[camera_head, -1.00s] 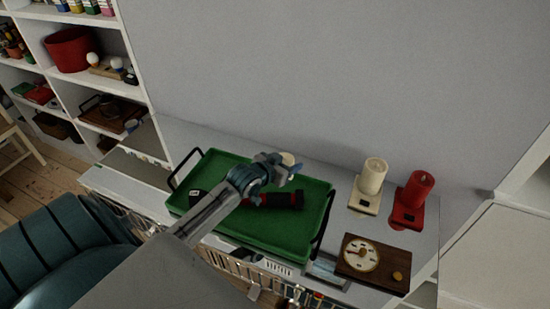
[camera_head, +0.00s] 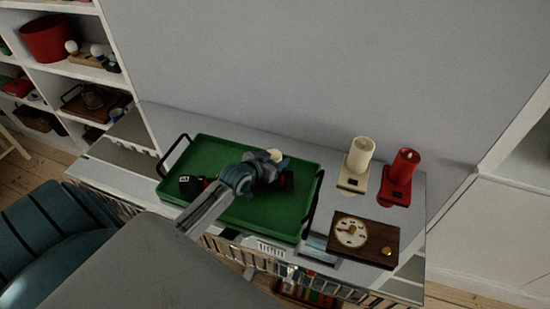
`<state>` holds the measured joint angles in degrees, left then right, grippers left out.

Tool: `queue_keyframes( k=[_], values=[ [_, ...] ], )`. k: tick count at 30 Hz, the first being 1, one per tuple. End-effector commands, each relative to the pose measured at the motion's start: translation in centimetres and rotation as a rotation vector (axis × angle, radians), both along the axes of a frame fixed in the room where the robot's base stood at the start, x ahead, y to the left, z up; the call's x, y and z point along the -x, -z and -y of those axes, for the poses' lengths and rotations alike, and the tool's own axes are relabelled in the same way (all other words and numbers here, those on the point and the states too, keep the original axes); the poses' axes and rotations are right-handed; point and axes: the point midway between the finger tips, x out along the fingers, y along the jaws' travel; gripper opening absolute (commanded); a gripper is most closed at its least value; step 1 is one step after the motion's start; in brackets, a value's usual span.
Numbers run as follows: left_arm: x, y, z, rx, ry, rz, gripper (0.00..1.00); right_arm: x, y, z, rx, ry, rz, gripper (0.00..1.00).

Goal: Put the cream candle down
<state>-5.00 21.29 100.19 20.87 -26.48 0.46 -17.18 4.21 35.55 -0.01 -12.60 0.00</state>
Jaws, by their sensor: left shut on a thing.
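My left gripper (camera_head: 272,171) is over the right half of the green tray (camera_head: 215,153). It is shut on a small cream thing that looks like the cream candle (camera_head: 275,155); only its pale top shows and the gripper hides the rest. I cannot tell whether its base touches the tray. A dark object with red parts (camera_head: 192,186) lies in the tray, partly hidden behind my arm. Another cream candle (camera_head: 361,153) stands upright on a cream holder to the right of the tray. My right gripper is not in view.
A red candle (camera_head: 404,165) stands on a red holder at the right. A brown wooden box with a round dial (camera_head: 352,231) lies in front of the candles. The wall is close behind. The tray's back left part is clear.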

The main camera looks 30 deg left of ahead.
Motion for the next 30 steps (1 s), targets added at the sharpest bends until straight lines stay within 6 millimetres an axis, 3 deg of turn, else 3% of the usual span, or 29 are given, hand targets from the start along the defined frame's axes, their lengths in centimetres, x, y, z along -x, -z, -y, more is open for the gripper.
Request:
queue_keyframes(
  k=[7,8,9,17,23,30],
  values=[
    [0.3,1.4,0.0,-0.002,-0.002,-0.018,0.26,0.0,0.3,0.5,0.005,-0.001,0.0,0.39],
    [0.4,1.5,0.0,-0.001,-0.002,-0.021,0.56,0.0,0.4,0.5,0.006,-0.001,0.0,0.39],
    [0.4,1.6,0.0,-0.001,-0.002,-0.023,0.63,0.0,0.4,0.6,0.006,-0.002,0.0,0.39],
    [0.5,1.8,0.0,-0.002,-0.002,-0.025,0.63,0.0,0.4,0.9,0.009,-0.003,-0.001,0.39],
    [0.6,0.1,0.0,-0.003,-0.001,-0.025,0.63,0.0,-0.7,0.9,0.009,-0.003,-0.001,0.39],
    [5.2,-1.7,-0.4,-0.008,0.001,-0.019,0.63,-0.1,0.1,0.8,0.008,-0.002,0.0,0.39]
  ],
)
